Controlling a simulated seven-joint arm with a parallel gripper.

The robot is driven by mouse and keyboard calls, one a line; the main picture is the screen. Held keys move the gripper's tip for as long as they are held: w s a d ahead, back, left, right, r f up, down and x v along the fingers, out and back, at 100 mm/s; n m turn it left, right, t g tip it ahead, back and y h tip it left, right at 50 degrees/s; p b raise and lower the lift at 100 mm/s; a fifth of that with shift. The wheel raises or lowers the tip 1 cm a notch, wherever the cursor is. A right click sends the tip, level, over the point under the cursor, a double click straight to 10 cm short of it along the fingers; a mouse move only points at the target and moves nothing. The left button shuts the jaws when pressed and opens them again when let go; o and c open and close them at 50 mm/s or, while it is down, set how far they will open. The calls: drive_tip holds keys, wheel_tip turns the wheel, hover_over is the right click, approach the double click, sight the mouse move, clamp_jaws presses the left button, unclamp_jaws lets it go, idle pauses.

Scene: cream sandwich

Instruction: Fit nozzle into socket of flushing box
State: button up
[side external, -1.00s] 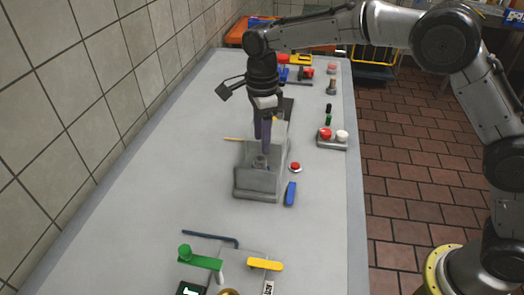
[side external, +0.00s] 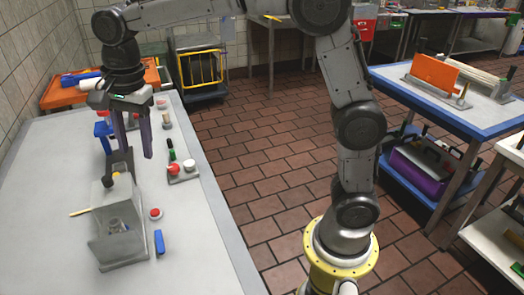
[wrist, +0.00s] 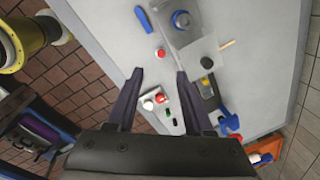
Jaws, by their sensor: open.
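The flushing box (side external: 128,245), a grey, partly see-through box, stands on the near part of the table; it also shows at the top of the wrist view (wrist: 205,50). A short round fitting (side external: 117,226) sits at its front part, with a bluish round top in the wrist view (wrist: 181,20). I cannot tell whether this is the nozzle seated in the socket. My gripper (side external: 137,153) is open and empty, above and beyond the box. Its two spread fingers (wrist: 158,79) show in the wrist view, apart from the box.
A small tray (side external: 183,177) with red and white knobs lies right of the box. A red button (side external: 155,213), a blue piece (side external: 159,242) and a thin yellow stick (side external: 80,212) lie near the box. An orange tray (side external: 70,92) is at the far end.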

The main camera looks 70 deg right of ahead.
drive_tip(key=s+d+r+n+t, duration=0.1)
drive_tip(key=s+d+n, duration=0.3)
drive_tip(key=s, duration=0.3)
drive_tip(key=s+d+r+n+t, duration=0.1)
drive_tip(key=s+d+n, duration=0.3)
drive_tip(key=s, duration=0.3)
drive_tip(key=s+d+f+n+t, duration=0.2)
drive_tip(key=s+f+n, duration=0.3)
drive_tip(key=s, duration=0.6)
drive_tip(key=d+n, duration=0.1)
drive_tip(key=n, duration=0.1)
drive_tip(key=shift+n, duration=0.3)
drive_tip(key=shift+d, duration=0.1)
